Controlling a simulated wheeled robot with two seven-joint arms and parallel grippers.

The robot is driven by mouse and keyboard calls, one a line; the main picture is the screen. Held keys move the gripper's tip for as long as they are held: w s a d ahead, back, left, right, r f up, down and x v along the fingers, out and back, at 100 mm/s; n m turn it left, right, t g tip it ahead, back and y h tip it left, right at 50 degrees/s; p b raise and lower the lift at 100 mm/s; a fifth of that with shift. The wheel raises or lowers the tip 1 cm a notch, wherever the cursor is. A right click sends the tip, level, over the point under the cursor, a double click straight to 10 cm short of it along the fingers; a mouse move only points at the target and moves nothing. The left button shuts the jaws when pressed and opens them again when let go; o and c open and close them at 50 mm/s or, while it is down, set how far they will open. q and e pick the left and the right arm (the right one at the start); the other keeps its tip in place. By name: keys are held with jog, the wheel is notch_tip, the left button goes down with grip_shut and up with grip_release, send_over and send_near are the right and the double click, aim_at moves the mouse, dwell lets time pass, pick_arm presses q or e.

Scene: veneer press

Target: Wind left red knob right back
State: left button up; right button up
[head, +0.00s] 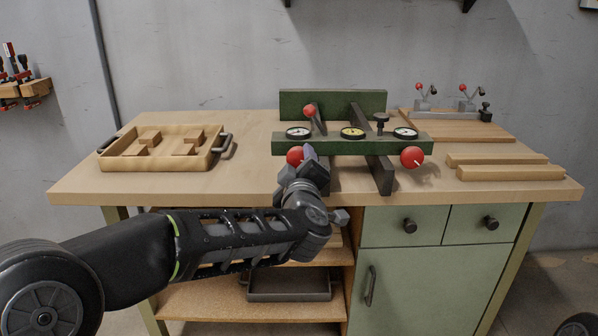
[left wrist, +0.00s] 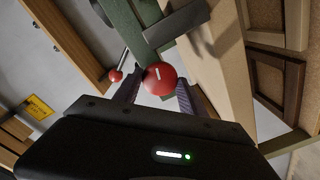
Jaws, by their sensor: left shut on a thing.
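The green veneer press (head: 345,144) stands on the bench with two red knobs on its front beam. The left red knob (head: 294,156) is partly hidden behind my left gripper (head: 305,160). In the left wrist view the left red knob (left wrist: 160,78), with a white mark on its face, sits between the two fingers, and my left gripper (left wrist: 158,90) is shut on it. The right red knob (head: 412,157) is clear, also with a white mark. My right gripper is not in view.
Dials (head: 352,133) line the beam, and a lever with a red ball (head: 309,111) rises behind it. A wooden tray (head: 160,163) with blocks is on the left. Wooden strips (head: 510,173) and a board with clamps (head: 460,130) are on the right. Bare bench top lies between tray and press.

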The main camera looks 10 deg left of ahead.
pick_arm(q)
jog(key=n+b, duration=0.2)
jog(key=shift+f+n, duration=0.25)
jog(key=shift+n, duration=0.15)
jog(key=n+b, duration=0.3)
jog(key=n, duration=0.1)
jog(key=n+b, duration=0.3)
jog(key=n, duration=0.1)
jog(key=shift+n+h, duration=0.4)
jog(key=n+b, duration=0.4)
jog(key=n, duration=0.1)
jog(key=shift+b, duration=0.35)
jog(key=shift+r+n+b, duration=0.1)
jog(key=shift+n+b, duration=1.1)
jog(key=shift+n, duration=0.7)
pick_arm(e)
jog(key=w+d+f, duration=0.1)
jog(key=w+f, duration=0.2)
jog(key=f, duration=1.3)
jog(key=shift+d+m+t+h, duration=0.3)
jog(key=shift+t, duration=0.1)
pick_arm(q)
jog(key=o, duration=1.4)
jog(key=shift+r, duration=0.1)
jog(key=shift+c, duration=0.2)
